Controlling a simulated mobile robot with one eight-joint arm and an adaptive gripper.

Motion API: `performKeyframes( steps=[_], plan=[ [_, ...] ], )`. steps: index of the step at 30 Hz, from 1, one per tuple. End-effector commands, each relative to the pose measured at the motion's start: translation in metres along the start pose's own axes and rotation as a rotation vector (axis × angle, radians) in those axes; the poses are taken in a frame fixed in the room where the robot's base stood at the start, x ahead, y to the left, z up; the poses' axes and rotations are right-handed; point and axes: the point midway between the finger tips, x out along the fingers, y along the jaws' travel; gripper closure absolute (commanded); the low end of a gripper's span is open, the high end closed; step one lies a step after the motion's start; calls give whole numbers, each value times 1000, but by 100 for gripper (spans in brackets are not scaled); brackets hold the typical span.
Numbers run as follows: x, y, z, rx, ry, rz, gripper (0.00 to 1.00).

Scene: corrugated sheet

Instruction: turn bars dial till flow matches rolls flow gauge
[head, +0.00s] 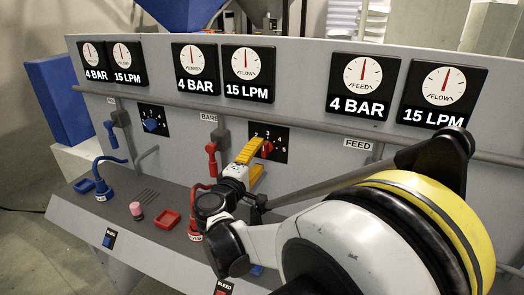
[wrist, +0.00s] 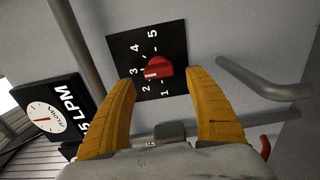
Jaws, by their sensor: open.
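The bars dial is a red knob (head: 267,149) on a black plate numbered 1 to 5. In the wrist view the red knob (wrist: 160,67) has its white mark pointing about at 3. My gripper (head: 258,158) is open in front of it. In the wrist view my gripper's yellow fingers (wrist: 162,77) stand to either side of the knob, with gaps. The bars flow gauge (head: 247,70) and the leftmost section's flow gauge (head: 123,60), apparently the rolls one, both read 15 LPM with needles near upright.
A grey rail (head: 320,127) crosses the panel above the dial. A red lever (head: 211,155) and red hose stand left of it. A blue dial (head: 152,124) is further left. My arm hides the lower right of the panel.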

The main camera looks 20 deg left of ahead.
Motion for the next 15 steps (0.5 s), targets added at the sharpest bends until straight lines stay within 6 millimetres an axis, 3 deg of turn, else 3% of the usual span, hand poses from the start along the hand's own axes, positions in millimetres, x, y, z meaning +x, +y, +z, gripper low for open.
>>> performKeyframes(
  steps=[7,15],
  plan=[
    [-55,0,0,0,2,0,37],
    [-80,0,0,-1,0,0,37]
  ],
)
